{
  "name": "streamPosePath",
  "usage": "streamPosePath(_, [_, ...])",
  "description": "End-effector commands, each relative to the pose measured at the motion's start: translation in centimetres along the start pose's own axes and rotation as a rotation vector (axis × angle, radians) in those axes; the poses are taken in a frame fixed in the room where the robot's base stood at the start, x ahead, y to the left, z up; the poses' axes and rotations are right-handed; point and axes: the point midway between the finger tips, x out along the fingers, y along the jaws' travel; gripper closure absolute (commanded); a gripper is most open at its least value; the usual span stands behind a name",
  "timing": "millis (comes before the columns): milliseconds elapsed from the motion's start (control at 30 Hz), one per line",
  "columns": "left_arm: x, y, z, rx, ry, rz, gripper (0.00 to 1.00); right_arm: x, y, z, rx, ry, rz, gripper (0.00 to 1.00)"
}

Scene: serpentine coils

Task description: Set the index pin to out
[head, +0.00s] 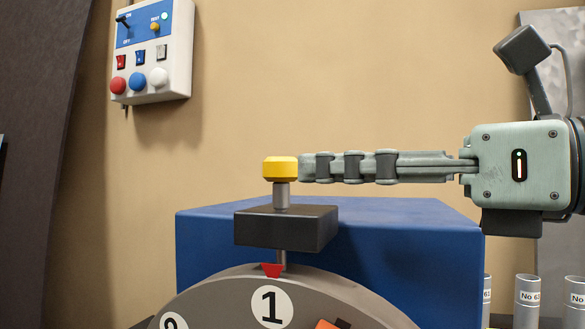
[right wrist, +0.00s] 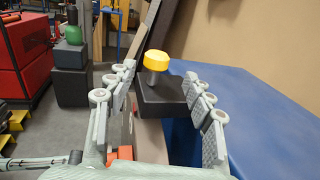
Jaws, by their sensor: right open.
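The index pin has a yellow knob (head: 280,168) on a grey metal shaft (head: 281,196), upright in a black block (head: 286,228). A thin rod shows below the block and reaches the rim of the grey dial (head: 225,295), by a red pointer (head: 271,270) above the number 1. My right gripper (head: 304,167) comes in level from the right, its fingertips just beside the knob. In the right wrist view its two fingers are spread (right wrist: 159,70), and the yellow knob (right wrist: 156,59) shows in the gap between the tips, apart from both. My left gripper is not in view.
A blue housing (head: 410,245) stands behind and under the block, below the right gripper. A control box (head: 152,50) with buttons hangs on the wall at upper left. Labelled grey tubes (head: 527,300) stand at lower right. The space above the knob is clear.

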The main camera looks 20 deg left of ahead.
Motion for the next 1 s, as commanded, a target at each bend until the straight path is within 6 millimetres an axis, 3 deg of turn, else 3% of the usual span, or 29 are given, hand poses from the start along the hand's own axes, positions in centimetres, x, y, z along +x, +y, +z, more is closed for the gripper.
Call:
streamPosePath(400, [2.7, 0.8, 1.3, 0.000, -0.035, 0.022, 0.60, 6.1, 0.0, 0.2, 0.002, 0.000, 0.003, 0.48])
streamPosePath(800, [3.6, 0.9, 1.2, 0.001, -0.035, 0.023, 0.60, 7.2, 0.0, 0.1, 0.001, -0.001, 0.001, 0.48])
streamPosePath(1000, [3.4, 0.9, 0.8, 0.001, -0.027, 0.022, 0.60, 7.2, 0.0, 0.1, 0.001, -0.001, 0.001, 0.70])
